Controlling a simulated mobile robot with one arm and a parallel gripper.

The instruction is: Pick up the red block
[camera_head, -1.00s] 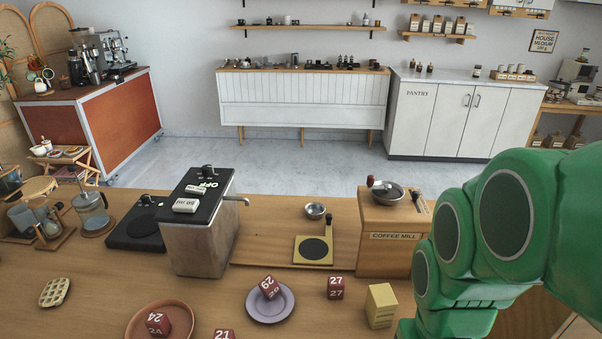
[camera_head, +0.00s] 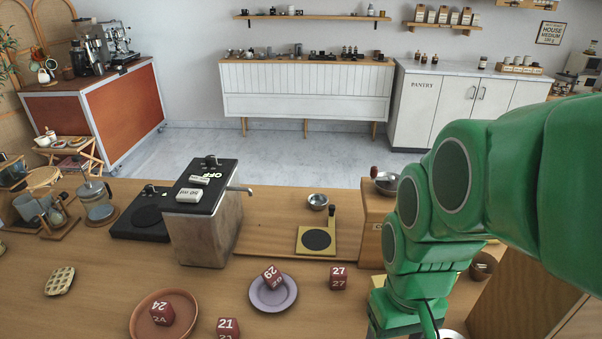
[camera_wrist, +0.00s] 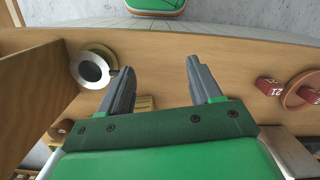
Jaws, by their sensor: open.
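Several red numbered blocks are in the head view. Block 27 (camera_head: 338,278) stands on the bare counter. Block 29 (camera_head: 272,275) sits tilted on a purple plate (camera_head: 258,303). Block 24 (camera_head: 162,313) is on a terracotta plate (camera_head: 139,322). Block 21 (camera_head: 228,328) is at the bottom edge, partly cut off. The wrist view shows block 21 (camera_wrist: 268,86) right of my gripper (camera_wrist: 161,66), beside the terracotta plate (camera_wrist: 288,99). My gripper is open, with nothing between its fingertips. In the head view my green arm stands right of block 27, and its fingertips are not visible.
A grey machine (camera_head: 208,225) stands behind the plates. A yellow-based scale (camera_head: 317,240) and small metal bowl (camera_head: 318,201) are behind block 27. The wooden coffee mill (camera_head: 372,228) is partly hidden by my arm. A waffle (camera_head: 60,281) lies left; the counter between it and the terracotta plate is clear.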

